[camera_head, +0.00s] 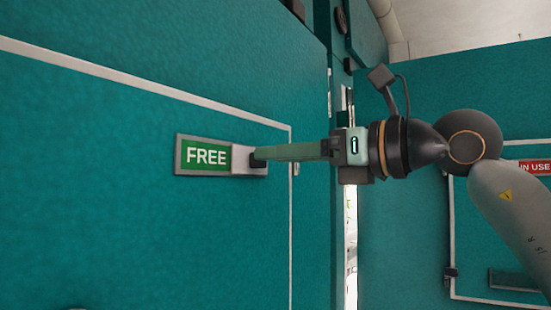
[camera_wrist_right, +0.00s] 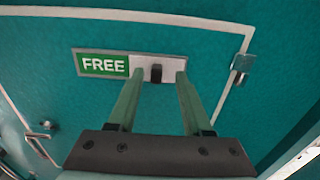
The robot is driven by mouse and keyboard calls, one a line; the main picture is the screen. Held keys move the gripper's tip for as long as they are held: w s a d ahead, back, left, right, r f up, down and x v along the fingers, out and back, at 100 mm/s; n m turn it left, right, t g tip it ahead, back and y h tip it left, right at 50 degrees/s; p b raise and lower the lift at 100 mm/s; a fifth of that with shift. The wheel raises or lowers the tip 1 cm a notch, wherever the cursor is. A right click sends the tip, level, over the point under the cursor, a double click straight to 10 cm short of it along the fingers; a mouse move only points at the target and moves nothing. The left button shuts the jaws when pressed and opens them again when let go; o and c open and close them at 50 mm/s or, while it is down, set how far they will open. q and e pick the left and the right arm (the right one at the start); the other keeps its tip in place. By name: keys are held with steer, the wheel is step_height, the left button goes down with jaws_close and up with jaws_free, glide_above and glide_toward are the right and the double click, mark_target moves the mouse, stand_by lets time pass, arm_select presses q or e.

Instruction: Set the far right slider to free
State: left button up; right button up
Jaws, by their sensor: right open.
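A sign slider on the teal door (camera_head: 120,170) shows green with the word FREE (camera_head: 205,156). Its light grey sliding plate (camera_head: 241,160) sits at the right end of the frame. It also shows in the right wrist view, with a dark knob (camera_wrist_right: 156,73) on the plate. My right gripper (camera_head: 257,158) is at the plate, its fingers pointing at the door. In the right wrist view its open fingers (camera_wrist_right: 159,77) stand either side of the knob, with gaps showing. Contact with the plate cannot be told. My left gripper is not in view.
A second sign, red and reading IN USE (camera_head: 533,167), is on the teal wall at the right, partly behind my arm. A metal latch (camera_wrist_right: 242,66) sits right of the slider. A narrow bright gap (camera_head: 351,240) separates the two teal units.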

steer(key=b+v, duration=0.2)
steer(key=v, duration=0.9)
